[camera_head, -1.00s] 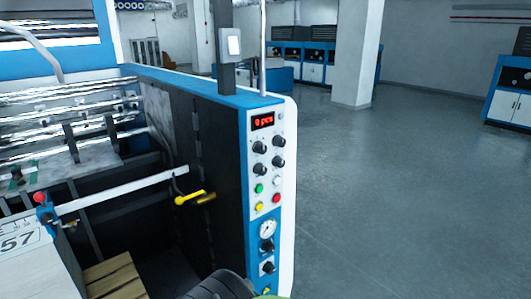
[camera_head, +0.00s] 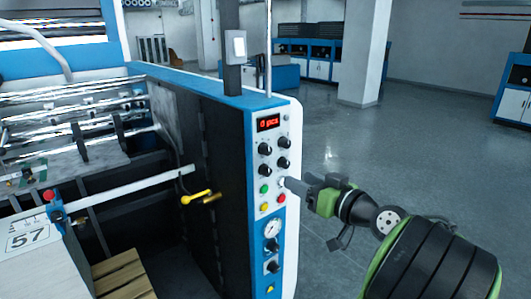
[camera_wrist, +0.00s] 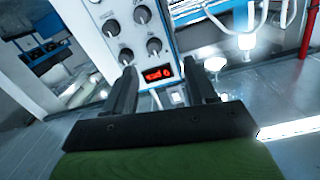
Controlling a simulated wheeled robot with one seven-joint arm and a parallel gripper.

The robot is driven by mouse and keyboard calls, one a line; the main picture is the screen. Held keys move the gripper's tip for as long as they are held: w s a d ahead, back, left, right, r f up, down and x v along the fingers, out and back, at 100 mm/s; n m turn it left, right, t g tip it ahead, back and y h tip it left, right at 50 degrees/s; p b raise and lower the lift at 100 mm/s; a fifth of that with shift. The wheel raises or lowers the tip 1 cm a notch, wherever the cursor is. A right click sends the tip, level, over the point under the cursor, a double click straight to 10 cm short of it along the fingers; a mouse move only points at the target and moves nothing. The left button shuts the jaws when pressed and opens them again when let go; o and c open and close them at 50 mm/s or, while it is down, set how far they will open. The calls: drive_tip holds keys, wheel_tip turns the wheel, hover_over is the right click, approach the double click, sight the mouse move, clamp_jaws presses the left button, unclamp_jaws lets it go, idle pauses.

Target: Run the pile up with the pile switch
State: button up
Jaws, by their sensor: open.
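The machine's control panel (camera_head: 257,222) has a red "0 pcs" display (camera_head: 268,123), several black knobs, and green, white, yellow and red buttons. A grey box with a white rocker switch (camera_head: 236,46) is on a post above the panel. No label shows which control is the pile switch. A wooden pallet (camera_head: 122,272) lies low inside the machine.
A yellow-handled lever (camera_head: 196,197) sticks out left of the panel. A white block marked 57 (camera_head: 30,240) with a red-knobbed clamp stands at left. A pressure gauge (camera_head: 271,228) sits below the buttons. Open floor (camera_head: 430,150) lies to the right, with a pillar (camera_head: 364,50) behind.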

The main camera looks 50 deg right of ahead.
drive_tip(key=s+d+r, duration=0.1)
drive_tip(key=s, duration=0.1)
drive_tip(key=p, duration=0.6)
approach(269, 151)
drive_tip(key=shift+t+h, duration=0.4)
drive_tip(key=x, duration=0.8)
drive_tip(key=shift+w+a+f, duration=0.15)
drive_tip(key=shift+w+f, duration=0.25)
clamp_jaws()
drive_tip(key=shift+m, duration=0.3)
